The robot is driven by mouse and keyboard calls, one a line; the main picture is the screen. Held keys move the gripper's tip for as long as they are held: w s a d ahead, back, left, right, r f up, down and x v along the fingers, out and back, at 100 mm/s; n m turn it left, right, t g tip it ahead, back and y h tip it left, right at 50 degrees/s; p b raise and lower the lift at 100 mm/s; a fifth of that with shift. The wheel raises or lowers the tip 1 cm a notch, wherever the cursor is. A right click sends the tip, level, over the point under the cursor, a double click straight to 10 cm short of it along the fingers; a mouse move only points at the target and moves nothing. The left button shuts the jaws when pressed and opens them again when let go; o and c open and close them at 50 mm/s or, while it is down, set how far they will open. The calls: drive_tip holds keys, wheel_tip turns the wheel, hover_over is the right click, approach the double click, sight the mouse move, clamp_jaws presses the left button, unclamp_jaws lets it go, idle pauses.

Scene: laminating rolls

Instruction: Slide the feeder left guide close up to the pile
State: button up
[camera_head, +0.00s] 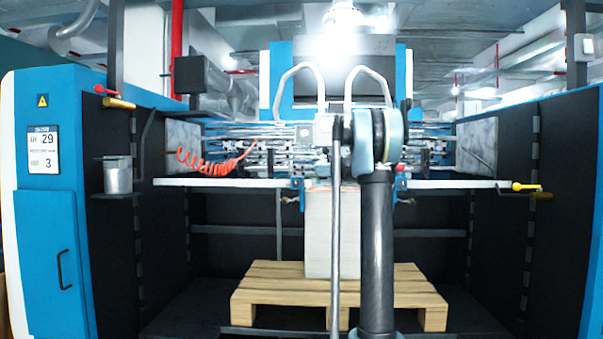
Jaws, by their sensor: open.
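A tall white pile of sheets (319,240) stands on a wooden pallet in the middle of the feeder. A small blue bracket (297,186), which looks like the left guide, hangs on the white crossbar at the pile's upper left edge. I cannot tell whether it touches the pile or leaves a narrow gap. A second blue bracket (403,188) with a red knob above it is on the right, partly behind my arm. My arm rises in front of the pile and hides its right part. My gripper cannot be made out in the head view.
The white crossbar (232,182) runs across the feeder at the pile's top. The pallet (268,297) sticks out on both sides below. A red coiled hose (212,164) hangs at the left. A grey cup (117,177) is on the left wall. Both sides of the pile are open.

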drive_tip(key=shift+d, duration=0.1)
drive_tip(key=v, duration=1.2)
drive_tip(key=s+a+f+n+g+h, duration=0.2)
drive_tip(key=s+a+f+n+h, duration=0.25)
drive_tip(key=s+f, duration=0.65)
drive_tip(key=s+a+f+n+g+h, duration=0.1)
drive_tip(key=s+a+f+n+h, duration=0.45)
drive_tip(key=s, duration=0.85)
drive_tip(key=s+d+f+n+h, duration=0.3)
drive_tip(key=s+d+f+n, duration=0.1)
drive_tip(key=s+f, duration=0.8)
drive_tip(key=s+d+f+n+g+h, duration=0.1)
drive_tip(key=s+d+f+n+h, duration=0.3)
drive_tip(key=s+f, duration=0.8)
wheel_tip(320, 180, down, 4)
drive_tip(key=shift+s+d+r+n, duration=0.3)
drive_tip(key=shift+d+n, duration=0.2)
drive_tip(key=shift+n, duration=0.5)
